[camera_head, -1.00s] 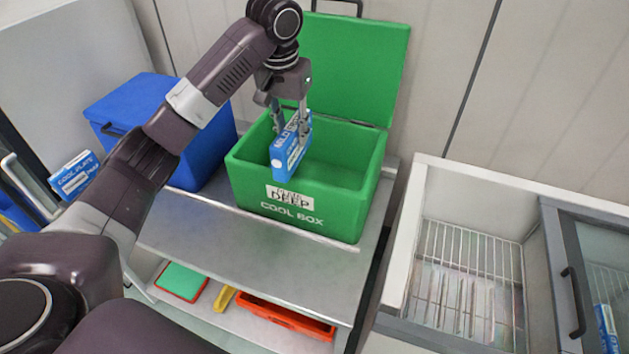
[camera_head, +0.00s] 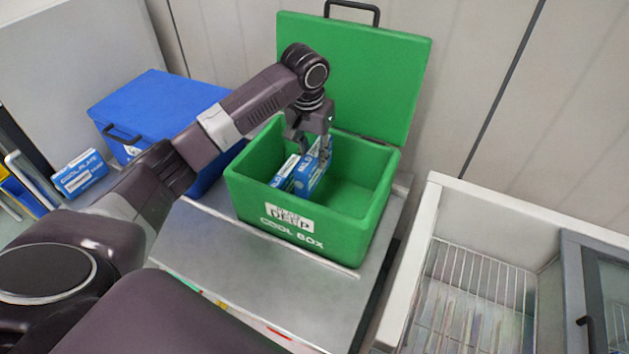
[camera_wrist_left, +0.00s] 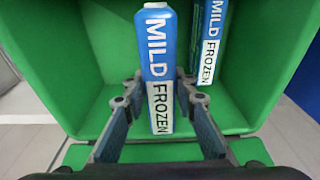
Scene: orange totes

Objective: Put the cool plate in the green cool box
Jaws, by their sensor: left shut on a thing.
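The green cool box (camera_head: 345,225) stands open on a metal table, its lid (camera_head: 352,75) tilted up at the back. My left gripper (camera_head: 311,158) is inside its opening, shut on a blue and white cool plate (camera_head: 317,172). In the left wrist view this plate (camera_wrist_left: 157,65) shows "MILD FROZEN" between my fingers (camera_wrist_left: 160,108). A second blue plate (camera_head: 284,174) stands in the box to the left of it; it also shows in the wrist view (camera_wrist_left: 210,45). My right gripper is not in view.
A closed blue box (camera_head: 150,110) stands left of the green box. Another cool plate (camera_head: 79,174) is at the far left. A white open freezer (camera_head: 420,250) with a wire rack is at the right. The table front (camera_head: 255,275) is clear.

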